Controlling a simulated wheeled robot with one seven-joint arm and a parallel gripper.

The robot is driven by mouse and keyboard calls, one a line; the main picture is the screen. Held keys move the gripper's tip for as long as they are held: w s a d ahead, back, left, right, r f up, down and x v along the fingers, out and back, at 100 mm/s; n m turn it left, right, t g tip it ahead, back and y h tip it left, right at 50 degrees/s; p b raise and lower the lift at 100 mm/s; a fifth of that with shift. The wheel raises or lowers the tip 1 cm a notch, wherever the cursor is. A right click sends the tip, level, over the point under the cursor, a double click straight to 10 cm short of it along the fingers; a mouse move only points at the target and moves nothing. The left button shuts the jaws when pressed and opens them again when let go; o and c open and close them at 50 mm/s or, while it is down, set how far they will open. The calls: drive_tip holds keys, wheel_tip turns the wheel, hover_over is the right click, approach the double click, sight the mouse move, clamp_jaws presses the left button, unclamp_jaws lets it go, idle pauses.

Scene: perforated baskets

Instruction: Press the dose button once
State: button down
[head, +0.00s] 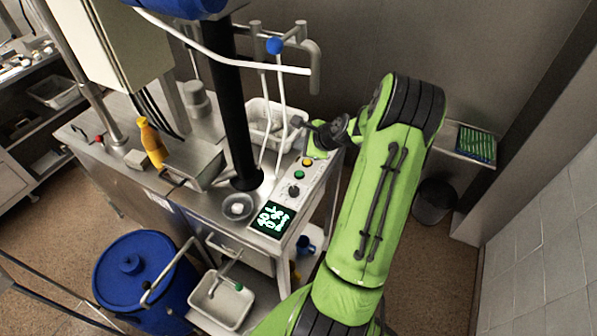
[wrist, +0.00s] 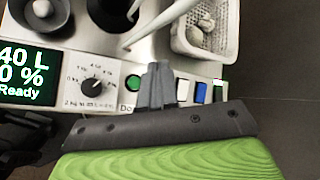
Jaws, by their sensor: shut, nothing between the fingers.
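The control panel (head: 311,180) runs along the right edge of the steel bench. In the head view it has a green button (head: 299,174), a yellow button (head: 306,161) and a black knob (head: 294,190). My gripper (wrist: 158,70) is shut and empty, over the panel right of the knob (wrist: 97,80) in the wrist view. A label starting "Do" is partly covered beside the fingers; whatever lies under them is hidden. In the head view my gripper (head: 303,123) is near the panel's far end. I cannot tell whether it touches anything.
The display (head: 272,218) reads 40 L, 0 %, Ready in the wrist view. A white perforated basket (head: 262,113) stands behind the panel. White and blue pieces (wrist: 201,92) sit right of my fingers. A black column and white tubes rise close by.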

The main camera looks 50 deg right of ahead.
sight(301, 175)
wheel_tip(301, 175, down, 9)
drive_tip(key=b, duration=0.7)
idle(1.6)
drive_tip(key=shift+f, duration=0.4)
drive_tip(key=shift+f+b, duration=0.45)
drive_tip(key=shift+b, duration=0.1)
idle(0.4)
drive_tip(key=shift+r+p, duration=0.75)
drive_tip(key=shift+r, duration=0.15)
drive_tip(key=shift+r, duration=0.1)
wheel_tip(301, 175, up, 5)
drive_tip(key=p, duration=0.4)
